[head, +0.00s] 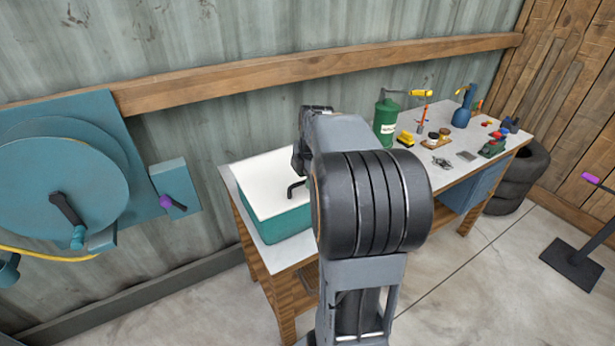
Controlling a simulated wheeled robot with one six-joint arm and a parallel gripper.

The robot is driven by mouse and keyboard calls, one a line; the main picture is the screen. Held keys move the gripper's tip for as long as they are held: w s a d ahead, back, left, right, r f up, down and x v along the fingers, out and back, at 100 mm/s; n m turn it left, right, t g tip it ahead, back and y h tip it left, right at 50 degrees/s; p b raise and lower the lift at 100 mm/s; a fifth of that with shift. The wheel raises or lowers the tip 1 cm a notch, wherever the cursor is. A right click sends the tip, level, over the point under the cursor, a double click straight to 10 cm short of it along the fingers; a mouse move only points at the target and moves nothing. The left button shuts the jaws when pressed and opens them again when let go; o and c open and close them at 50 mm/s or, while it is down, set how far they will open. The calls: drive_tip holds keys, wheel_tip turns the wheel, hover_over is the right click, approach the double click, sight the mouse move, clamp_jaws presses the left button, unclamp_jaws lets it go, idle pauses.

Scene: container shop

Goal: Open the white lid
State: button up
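The white lid (262,183) lies flat and closed on a teal box (278,228) at the left end of the workbench. My arm rises in front and hides the right part of the lid and box. A dark part of my gripper (296,187) shows at the lid's right side, low over its surface. I cannot tell whether it touches the lid. The fingertips are mostly hidden behind my arm, so their opening does not show.
A teal wheel panel (62,180) is on the left wall. A purple-topped lever stand (571,264) stands on the floor at right.

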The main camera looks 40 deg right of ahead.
clamp_jaws()
idle(0.4)
drive_tip(key=shift+a, duration=0.1)
